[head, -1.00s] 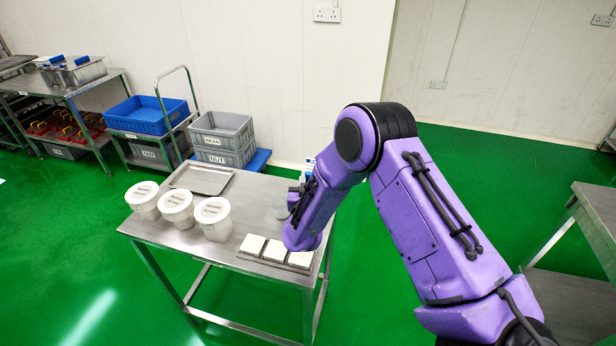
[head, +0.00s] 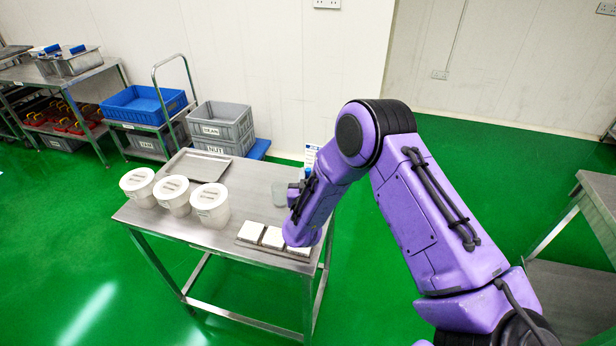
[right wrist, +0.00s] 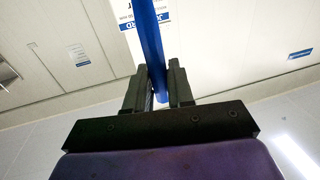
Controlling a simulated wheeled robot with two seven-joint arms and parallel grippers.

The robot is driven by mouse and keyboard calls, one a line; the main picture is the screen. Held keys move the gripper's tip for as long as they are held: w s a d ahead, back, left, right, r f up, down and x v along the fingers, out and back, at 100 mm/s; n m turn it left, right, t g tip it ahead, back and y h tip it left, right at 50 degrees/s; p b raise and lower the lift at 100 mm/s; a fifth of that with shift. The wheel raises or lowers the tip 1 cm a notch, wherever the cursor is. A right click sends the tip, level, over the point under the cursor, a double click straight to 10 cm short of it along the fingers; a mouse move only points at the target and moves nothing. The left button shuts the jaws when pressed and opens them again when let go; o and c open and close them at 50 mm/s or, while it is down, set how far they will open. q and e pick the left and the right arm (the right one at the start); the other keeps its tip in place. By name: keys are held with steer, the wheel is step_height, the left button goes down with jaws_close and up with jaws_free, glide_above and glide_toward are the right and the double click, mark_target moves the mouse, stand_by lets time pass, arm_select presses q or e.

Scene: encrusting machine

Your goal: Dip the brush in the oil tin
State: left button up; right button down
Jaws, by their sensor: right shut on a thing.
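My right gripper (right wrist: 159,75) is shut on a blue rod-like handle (right wrist: 149,30) in the right wrist view, which looks like the brush's handle. The handle runs up out of the top of that view, and no bristles show. In the head view my purple right arm reaches over the right end of the steel table and hides its own gripper and the brush. A pale translucent cup-like vessel (head: 279,194) stands on the table just left of the forearm; I cannot tell whether it is the oil tin. My left gripper is not in view.
The steel table (head: 170,222) holds several white lidded tubs (head: 210,206), a metal tray (head: 194,166) and white square blocks (head: 273,238). A blue-and-white item (head: 310,160) stands behind my forearm. Crates (head: 222,125) stand behind the table. Green floor is clear at front left.

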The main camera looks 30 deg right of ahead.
steer(key=shift+f+b, duration=0.45)
steer(key=shift+f, duration=0.1)
stand_by(1.2)
step_height(320, 180, up, 7)
steer(key=p, duration=0.5)
steer(key=shift+r+p, duration=0.1)
steer(key=shift+p, duration=0.3)
stand_by(0.4)
